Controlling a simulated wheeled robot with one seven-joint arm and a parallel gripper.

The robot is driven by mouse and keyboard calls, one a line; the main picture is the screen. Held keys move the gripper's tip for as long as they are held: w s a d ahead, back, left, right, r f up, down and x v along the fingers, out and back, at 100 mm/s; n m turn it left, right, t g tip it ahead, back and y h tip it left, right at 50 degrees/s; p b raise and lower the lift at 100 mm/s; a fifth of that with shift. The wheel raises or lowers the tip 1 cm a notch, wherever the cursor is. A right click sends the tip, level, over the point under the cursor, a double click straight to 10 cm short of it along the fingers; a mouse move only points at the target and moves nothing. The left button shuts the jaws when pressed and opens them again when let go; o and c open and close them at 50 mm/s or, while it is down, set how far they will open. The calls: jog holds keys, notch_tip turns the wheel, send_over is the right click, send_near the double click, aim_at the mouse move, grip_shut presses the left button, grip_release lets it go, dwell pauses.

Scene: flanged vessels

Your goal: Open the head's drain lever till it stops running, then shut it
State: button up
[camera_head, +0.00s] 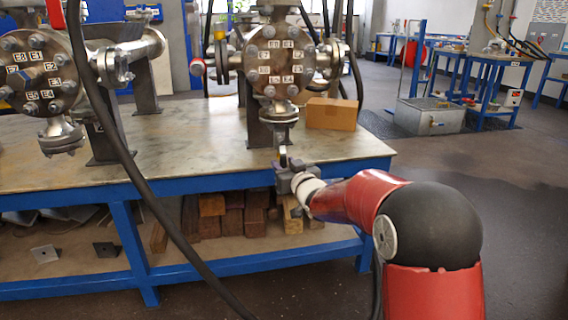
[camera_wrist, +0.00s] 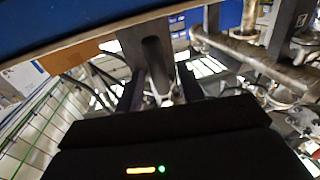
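The flanged vessel head (camera_head: 278,58) with E-numbered labels stands on the metal-topped bench. Its drain pipe (camera_head: 279,116) points down from the underside near the bench's front edge. My gripper (camera_head: 284,160) is just below that pipe, in front of the bench edge. A small pale piece shows at its fingertips, too small to identify. In the wrist view, the dark fingers of my gripper (camera_wrist: 160,92) stand apart, with a dark grey rounded bar (camera_wrist: 157,55) between them. The bar may be the drain lever; I cannot tell whether the fingers touch it. No running liquid is discernible.
A second flanged vessel (camera_head: 38,72) stands at the left. A cardboard box (camera_head: 332,113) sits right of the drain on the bench (camera_head: 190,155). A black hose (camera_head: 125,150) hangs across the bench front. Floor at the right is clear.

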jog(key=shift+x, duration=0.8)
grip_shut()
